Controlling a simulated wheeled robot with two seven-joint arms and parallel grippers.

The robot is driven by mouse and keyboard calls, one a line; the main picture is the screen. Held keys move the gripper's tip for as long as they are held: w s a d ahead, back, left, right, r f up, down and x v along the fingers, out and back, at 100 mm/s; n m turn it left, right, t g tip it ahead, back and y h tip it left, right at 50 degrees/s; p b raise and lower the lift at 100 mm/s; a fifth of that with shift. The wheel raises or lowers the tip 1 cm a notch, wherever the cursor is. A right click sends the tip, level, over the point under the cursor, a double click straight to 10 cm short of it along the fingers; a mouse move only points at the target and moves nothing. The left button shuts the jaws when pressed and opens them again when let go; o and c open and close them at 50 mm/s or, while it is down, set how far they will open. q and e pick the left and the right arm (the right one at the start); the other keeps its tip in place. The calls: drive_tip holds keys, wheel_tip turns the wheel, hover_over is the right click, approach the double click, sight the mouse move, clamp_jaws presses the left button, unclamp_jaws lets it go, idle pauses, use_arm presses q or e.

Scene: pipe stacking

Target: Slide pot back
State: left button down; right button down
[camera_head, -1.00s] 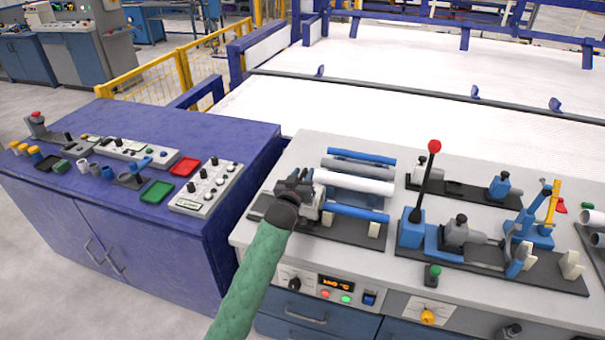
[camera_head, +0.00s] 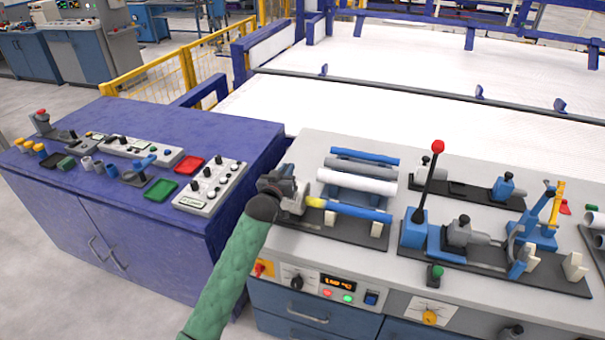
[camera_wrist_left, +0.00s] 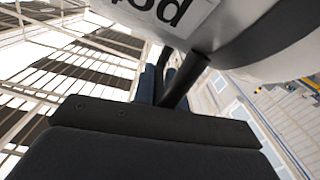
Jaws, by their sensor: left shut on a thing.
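The pot (camera_head: 293,203) is a small grey body at the left end of the dark base plate (camera_head: 345,228) on the grey bench. In the left wrist view the pot (camera_wrist_left: 255,45) fills the top right, pale, with a white printed label and a dark rod-like handle (camera_wrist_left: 187,80). My left gripper (camera_head: 276,190) is shut on the pot, apparently by its handle; it hides much of the pot. To its right lies a blue pipe (camera_head: 360,211) whose left end (camera_head: 316,202) is yellow. A gap between pot and yellow end is hard to judge. My right gripper is not in view.
A white pipe (camera_head: 357,184), a grey pipe (camera_head: 362,166) and another blue pipe (camera_head: 370,156) lie behind. A red-knobbed lever (camera_head: 430,180) and clamps stand to the right. A control panel (camera_head: 335,288) is on the bench front. The blue cabinet (camera_head: 240,130) stands left.

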use_arm(q)
drive_tip(key=a, duration=0.2)
drive_tip(key=w+a, duration=0.1)
drive_tip(key=shift+w+a, duration=0.15)
drive_tip(key=shift+a, duration=0.2)
drive_tip(key=shift+r, duration=0.1)
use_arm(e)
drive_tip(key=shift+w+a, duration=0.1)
use_arm(q)
drive_tip(key=shift+a, duration=0.1)
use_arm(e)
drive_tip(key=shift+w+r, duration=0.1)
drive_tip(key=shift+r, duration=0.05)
